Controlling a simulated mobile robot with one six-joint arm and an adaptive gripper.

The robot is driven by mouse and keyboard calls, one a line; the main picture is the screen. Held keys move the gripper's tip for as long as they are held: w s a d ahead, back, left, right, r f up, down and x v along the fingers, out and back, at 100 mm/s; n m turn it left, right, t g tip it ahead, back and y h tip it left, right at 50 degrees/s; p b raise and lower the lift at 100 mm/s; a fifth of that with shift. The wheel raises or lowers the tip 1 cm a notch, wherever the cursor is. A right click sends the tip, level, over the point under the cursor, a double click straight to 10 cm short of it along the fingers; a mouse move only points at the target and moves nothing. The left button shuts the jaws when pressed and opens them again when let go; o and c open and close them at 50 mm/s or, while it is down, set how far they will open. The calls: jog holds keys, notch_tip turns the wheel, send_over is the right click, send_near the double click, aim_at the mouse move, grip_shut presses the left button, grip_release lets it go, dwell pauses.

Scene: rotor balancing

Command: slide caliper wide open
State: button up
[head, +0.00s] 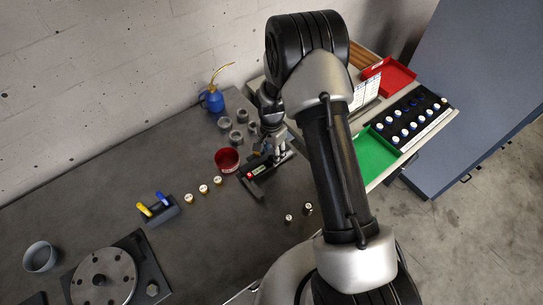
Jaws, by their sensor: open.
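The caliper appears to be the dark tool (254,184) lying on the bench in the head view, with a red spot near its left end. My gripper (281,158) is pointed down at the right end of this tool. It is open. Its fingers are small in this view, and I cannot tell whether they touch the tool or stand around part of it. How far the caliper's jaws are apart is too small to tell.
A red cup (227,160) stands close left of the tool. Several grey cups and a blue oil can (213,100) are behind. Small brass-coloured pieces, a dark block (161,211) and a rotor disc (104,277) are left. Green (375,155) and red (390,76) trays are right.

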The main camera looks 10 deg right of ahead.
jog(key=shift+f, duration=0.95)
jog(key=shift+c, duration=0.2)
grip_shut()
